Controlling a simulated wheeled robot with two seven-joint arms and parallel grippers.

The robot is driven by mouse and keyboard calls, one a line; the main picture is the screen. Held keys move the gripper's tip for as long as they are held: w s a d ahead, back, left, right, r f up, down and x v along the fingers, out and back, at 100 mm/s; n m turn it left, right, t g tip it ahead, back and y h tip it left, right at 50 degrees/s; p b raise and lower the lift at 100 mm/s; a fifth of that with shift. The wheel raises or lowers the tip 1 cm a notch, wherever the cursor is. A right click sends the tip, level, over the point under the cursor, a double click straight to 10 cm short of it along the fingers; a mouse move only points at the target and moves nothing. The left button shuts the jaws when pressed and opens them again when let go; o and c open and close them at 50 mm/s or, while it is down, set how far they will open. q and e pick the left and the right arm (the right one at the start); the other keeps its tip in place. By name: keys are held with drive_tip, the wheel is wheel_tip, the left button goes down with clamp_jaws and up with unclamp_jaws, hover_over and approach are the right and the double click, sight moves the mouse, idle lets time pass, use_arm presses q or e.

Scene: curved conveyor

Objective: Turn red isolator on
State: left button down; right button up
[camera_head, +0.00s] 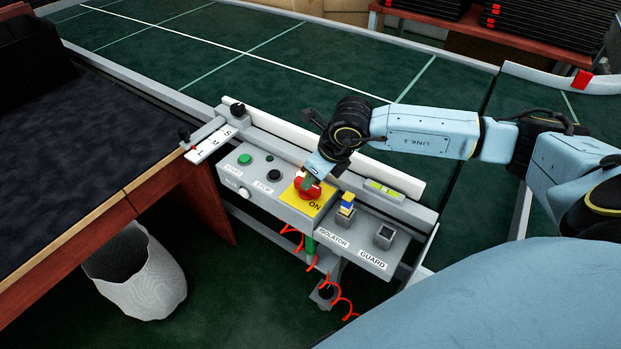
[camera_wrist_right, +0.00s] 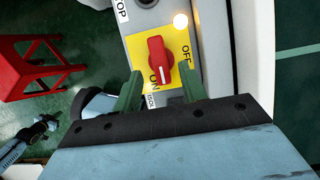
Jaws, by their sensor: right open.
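The red isolator knob (camera_wrist_right: 157,62) sits on a yellow plate (camera_wrist_right: 138,45) marked ON and OFF. In the wrist view its handle runs nearly up and down the picture, with its white-marked end low, close to the ON lettering; OFF is on the right. In the head view the knob (camera_head: 301,192) is partly covered by my right gripper (camera_head: 312,180). The green fingers of my right gripper (camera_wrist_right: 163,88) are open, one on each side of the knob's lower end, with gaps visible. Whether they touch it is unclear.
The grey control box (camera_head: 263,189) carries a green START button (camera_head: 245,159) and a black STOP button (camera_head: 274,174). A white rail (camera_head: 385,176) runs behind.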

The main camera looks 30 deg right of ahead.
use_arm(q)
drive_tip(key=shift+d+r+p, duration=0.25)
drive_tip(key=shift+d, duration=0.3)
drive_tip(key=shift+d+r+p, duration=0.2)
drive_tip(key=shift+d+r, duration=0.05)
drive_tip(key=shift+d, duration=0.3)
use_arm(e)
drive_tip(key=v, duration=0.9)
use_arm(q)
drive_tip(key=shift+a, duration=0.2)
use_arm(e)
drive_tip(key=shift+s, duration=0.1)
